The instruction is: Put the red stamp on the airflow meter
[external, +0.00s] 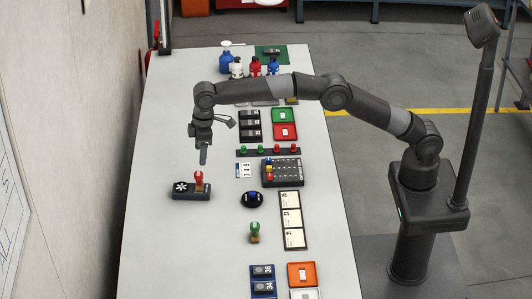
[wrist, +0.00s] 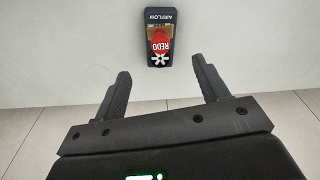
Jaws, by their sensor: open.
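The airflow meter (external: 180,190) is a dark box with a white fan symbol, lying on the table at the left edge. In the wrist view, the meter (wrist: 160,15) shows the label "AIRFLOW". The red stamp (external: 199,181) stands upright on the right part of the meter. Its red top reading "REDO" shows in the wrist view (wrist: 161,42) and hides part of the meter. My gripper (external: 204,160) is above the stamp, pointing down, open and empty. In the wrist view, the fingers of my gripper (wrist: 160,70) are apart, with the stamp beyond their tips.
A green stamp (external: 254,233) and a round black device with a blue knob (external: 252,199) stand to the right. A dark control box (external: 283,172), cards (external: 292,220) and colored trays (external: 285,116) lie farther right. Bottles (external: 236,69) stand at the back. The table around the meter is clear.

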